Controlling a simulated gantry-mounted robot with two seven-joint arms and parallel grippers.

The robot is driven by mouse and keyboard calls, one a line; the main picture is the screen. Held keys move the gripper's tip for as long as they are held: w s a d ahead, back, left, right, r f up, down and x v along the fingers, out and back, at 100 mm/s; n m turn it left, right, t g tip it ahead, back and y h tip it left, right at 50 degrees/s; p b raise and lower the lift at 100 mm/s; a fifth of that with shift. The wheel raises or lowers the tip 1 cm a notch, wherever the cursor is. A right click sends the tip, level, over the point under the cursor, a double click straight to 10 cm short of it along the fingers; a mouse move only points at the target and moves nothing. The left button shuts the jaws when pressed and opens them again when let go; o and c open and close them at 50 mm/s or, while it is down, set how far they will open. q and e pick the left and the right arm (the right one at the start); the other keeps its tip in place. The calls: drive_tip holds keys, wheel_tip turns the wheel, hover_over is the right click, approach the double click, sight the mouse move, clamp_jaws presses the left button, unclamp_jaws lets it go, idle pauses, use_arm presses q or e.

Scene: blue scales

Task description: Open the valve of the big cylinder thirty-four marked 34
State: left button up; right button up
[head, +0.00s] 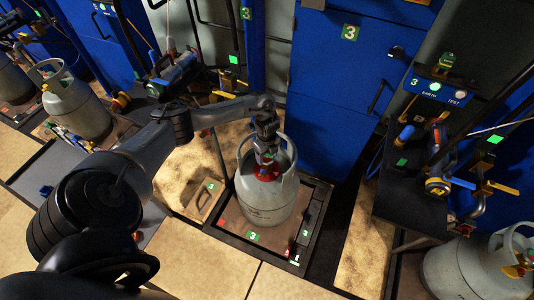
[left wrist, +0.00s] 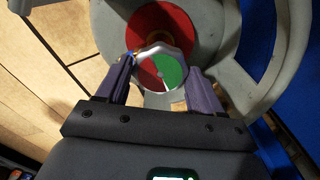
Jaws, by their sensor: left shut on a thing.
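A big grey cylinder (head: 264,203) with a collar around its top stands upright on a scale platform (head: 308,225) in the middle of the head view. The mark on its side is too small to read; the platform bears green 3 labels. My left gripper (head: 267,155) reaches down inside the collar from above. In the left wrist view, the gripper (left wrist: 160,68) has a finger on each side of a round valve knob (left wrist: 150,76) and is shut on it. The knob's face is part red, part green, with a pale pointer line. A red disc (left wrist: 145,22) lies around the valve. My right gripper is out of view.
Other grey cylinders stand at the left (head: 75,105) and lower right (head: 465,270). A tall blue cabinet (head: 340,90) is close behind the middle cylinder. A station with valves and hoses (head: 435,165) is at the right. Tan floor (head: 210,262) lies clear in front.

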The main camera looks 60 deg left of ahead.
sight(267, 157)
use_arm(q)
drive_tip(key=n+p, duration=0.1)
drive_tip(key=p, duration=0.1)
drive_tip(key=n+p, duration=0.4)
drive_tip(key=shift+r, duration=0.3)
drive_tip(key=shift+f+n+p, duration=0.1)
drive_tip(key=shift+n+p, duration=1)
drive_tip(key=shift+n, duration=0.1)
drive_tip(key=shift+f+n+p, duration=0.1)
drive_tip(key=shift+n+p, duration=0.65)
drive_tip(key=shift+n, duration=0.35)
drive_tip(key=o, duration=1)
drive_tip(key=shift+f, duration=0.1)
drive_tip(key=shift+o, duration=0.2)
wheel_tip(267, 157, up, 11)
drive_tip(key=p, duration=0.5)
drive_tip(key=shift+p, duration=0.3)
